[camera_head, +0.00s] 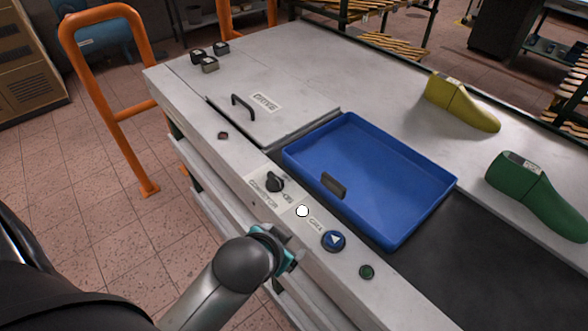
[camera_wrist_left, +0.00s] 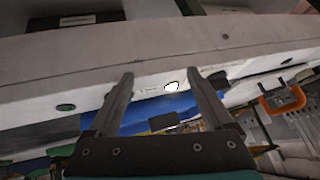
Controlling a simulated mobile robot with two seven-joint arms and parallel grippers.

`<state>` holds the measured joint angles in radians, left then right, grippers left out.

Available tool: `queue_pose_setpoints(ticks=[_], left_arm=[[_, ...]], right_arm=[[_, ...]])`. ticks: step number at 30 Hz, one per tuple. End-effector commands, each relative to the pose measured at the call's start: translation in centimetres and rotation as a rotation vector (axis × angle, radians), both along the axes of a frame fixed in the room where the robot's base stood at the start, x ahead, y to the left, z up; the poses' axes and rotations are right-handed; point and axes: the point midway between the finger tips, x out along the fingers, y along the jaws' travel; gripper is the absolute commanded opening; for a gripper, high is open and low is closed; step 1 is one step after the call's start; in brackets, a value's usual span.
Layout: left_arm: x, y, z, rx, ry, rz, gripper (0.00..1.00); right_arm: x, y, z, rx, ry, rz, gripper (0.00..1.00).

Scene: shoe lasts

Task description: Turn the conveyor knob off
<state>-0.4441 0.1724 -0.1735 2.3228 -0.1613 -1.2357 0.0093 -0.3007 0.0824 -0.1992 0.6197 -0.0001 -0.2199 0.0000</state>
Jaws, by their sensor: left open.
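The conveyor knob (camera_head: 275,183) is a dark rotary knob on a white label plate on the panel's front strip, in the head view. My left gripper (camera_head: 288,260) is at the front edge of the panel, nearer to me than the knob and apart from it. Its fingers are mostly hidden behind my wrist there. In the left wrist view my left gripper (camera_wrist_left: 165,82) has its two fingers spread with nothing held between them. I cannot clearly make out the knob in that view; a finger may cover it. My right gripper is not in view.
A white round spot (camera_head: 302,211), a blue arrow button (camera_head: 334,240) and a dark green button (camera_head: 366,271) lie along the strip. A blue tray (camera_head: 400,232) sits behind it. Yellow (camera_head: 460,102) and green (camera_head: 535,192) shoe lasts stand beyond. An orange rail (camera_head: 118,115) is left.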

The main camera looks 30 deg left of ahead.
Motion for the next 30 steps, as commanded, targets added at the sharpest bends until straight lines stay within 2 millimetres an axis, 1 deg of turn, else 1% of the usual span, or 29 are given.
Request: queue_pose_setpoints(ticks=[1, 5, 6, 8, 9, 11, 12, 14, 15, 17, 18, 20, 21, 22, 24, 26, 28, 30], left_arm=[[2.0, 0.3, 0.9, 0.032, -0.073, -0.017, 0.85], [6.3, 0.3, 4.2, 0.107, -0.262, -0.070, 0.85], [7.6, 0.3, 5.4, 0.135, -0.327, -0.090, 0.85], [9.7, 0.0, 7.5, 0.179, -0.433, -0.127, 0.85], [11.0, -0.3, 9.2, 0.213, -0.512, -0.159, 0.85], [13.0, -1.0, 11.9, 0.270, -0.636, -0.213, 0.85], [14.1, -1.7, 13.9, 0.311, -0.724, -0.258, 0.85], [15.6, -3.0, 16.9, 0.374, -0.855, -0.331, 0.85], [16.2, -4.0, 18.7, 0.417, -0.938, -0.385, 0.85], [16.9, -5.6, 21.4, 0.482, -1.060, -0.472, 0.85], [17.2, -6.8, 22.9, 0.526, -1.136, -0.535, 0.85], [17.2, -8.8, 24.9, 0.594, -1.244, -0.638, 0.85], [17.1, -10.1, 26.0, 0.639, -1.310, -0.709, 0.85], [16.9, -11.1, 26.6, 0.673, -1.357, -0.767, 0.85], [16.4, -13.3, 27.7, 0.755, -1.456, -0.909, 0.85], [15.8, -15.0, 28.0, 0.824, -1.526, -1.041, 0.85], [15.0, -16.8, 27.8, 0.905, -1.588, -1.205, 0.85], [14.3, -18.0, 26.9, 0.985, -1.626, -1.381, 0.85]], right_arm=[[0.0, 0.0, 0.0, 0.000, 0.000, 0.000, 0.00], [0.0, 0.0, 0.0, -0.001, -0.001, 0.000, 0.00], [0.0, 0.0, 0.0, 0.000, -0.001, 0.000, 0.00], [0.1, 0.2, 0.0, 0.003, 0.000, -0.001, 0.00], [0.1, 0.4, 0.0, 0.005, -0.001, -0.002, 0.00], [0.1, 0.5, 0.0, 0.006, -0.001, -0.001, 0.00], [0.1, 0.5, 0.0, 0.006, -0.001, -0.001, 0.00], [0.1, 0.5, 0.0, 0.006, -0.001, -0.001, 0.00], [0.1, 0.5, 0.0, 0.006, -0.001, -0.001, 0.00], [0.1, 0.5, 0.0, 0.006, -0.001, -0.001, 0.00], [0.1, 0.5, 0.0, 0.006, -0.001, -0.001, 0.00], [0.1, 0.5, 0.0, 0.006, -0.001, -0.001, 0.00], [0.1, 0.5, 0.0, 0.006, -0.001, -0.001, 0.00], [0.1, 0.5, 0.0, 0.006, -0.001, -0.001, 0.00], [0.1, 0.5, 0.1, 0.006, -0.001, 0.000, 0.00], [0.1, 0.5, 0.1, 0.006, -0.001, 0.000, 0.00], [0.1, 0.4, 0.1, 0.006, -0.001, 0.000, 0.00], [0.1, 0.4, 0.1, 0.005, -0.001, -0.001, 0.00]])
